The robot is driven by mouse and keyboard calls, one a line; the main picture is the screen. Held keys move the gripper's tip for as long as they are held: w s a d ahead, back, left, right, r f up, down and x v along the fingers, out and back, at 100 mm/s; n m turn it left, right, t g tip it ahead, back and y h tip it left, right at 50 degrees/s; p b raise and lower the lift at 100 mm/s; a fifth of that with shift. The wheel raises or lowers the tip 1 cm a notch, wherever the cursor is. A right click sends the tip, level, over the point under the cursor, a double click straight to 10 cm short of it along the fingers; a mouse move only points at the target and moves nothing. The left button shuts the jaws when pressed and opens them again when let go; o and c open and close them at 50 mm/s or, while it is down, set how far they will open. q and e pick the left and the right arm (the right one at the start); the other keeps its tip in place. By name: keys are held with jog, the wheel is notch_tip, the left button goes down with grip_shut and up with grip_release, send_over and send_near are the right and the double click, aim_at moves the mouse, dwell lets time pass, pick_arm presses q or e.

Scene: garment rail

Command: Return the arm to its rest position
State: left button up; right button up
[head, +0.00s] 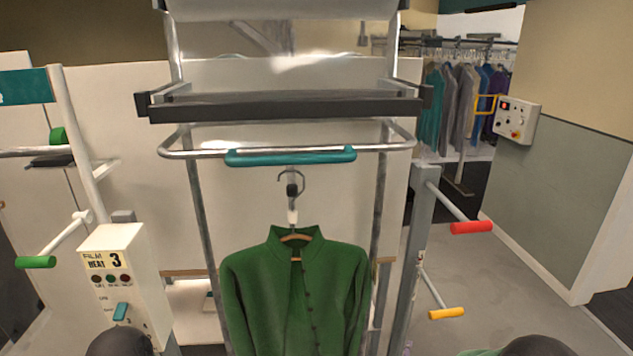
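A green buttoned jacket (335,285) hangs upright on a hanger (292,215) in the middle of the head view. The hanger's metal hook shows just below a teal grip (290,157) on a bent metal bar. I cannot tell what the hook rests on. The lower end of the jacket is cut off by the bottom edge. Neither of my grippers is in view. I cannot see whether they are open or shut, or whether they hold anything.
A metal frame (193,215) stands around the jacket. At left is a white control box (120,275) and a green-tipped arm (36,262). At right a grey post (412,250) carries red (470,227) and yellow (446,313) handles. Garments (462,105) hang behind. The right floor is clear.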

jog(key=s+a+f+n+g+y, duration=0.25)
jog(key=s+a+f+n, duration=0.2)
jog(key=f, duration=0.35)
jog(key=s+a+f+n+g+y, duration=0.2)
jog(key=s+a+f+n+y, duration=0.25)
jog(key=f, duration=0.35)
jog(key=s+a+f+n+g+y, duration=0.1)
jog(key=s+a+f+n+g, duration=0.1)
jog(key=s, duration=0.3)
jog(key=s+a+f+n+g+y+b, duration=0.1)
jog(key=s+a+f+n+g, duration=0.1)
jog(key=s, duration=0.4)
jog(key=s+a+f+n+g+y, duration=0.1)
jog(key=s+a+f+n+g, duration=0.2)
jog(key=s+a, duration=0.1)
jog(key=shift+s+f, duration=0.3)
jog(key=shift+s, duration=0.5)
